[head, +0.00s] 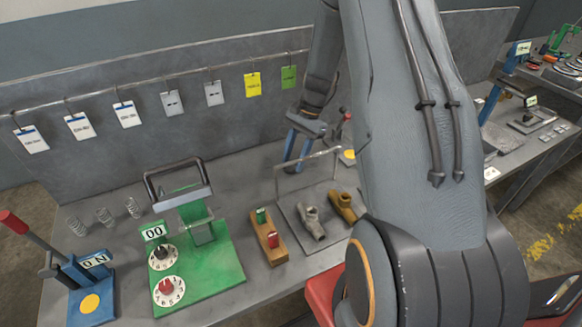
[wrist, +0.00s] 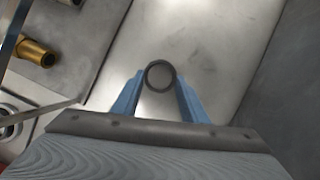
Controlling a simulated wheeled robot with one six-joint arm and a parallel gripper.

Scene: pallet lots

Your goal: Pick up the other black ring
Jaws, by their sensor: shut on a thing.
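My gripper (head: 297,152) reaches down over the back of the grey bench, behind the wire-framed tray. In the wrist view its two blue fingers (wrist: 160,92) are shut on a black ring (wrist: 160,64), which sits between the fingertips over bare metal. The ring looks round and hollow, seen end-on. Whether it touches the surface below I cannot tell. In the head view the ring is too small or hidden to make out. No second black ring shows clearly.
Two pipe fittings, one grey (head: 311,224) and one brass (head: 344,207), lie in front of my gripper. A green board (head: 215,265) with dials stands to the left. A blue lever box (head: 92,301) is at the far left. Tags hang along the back panel.

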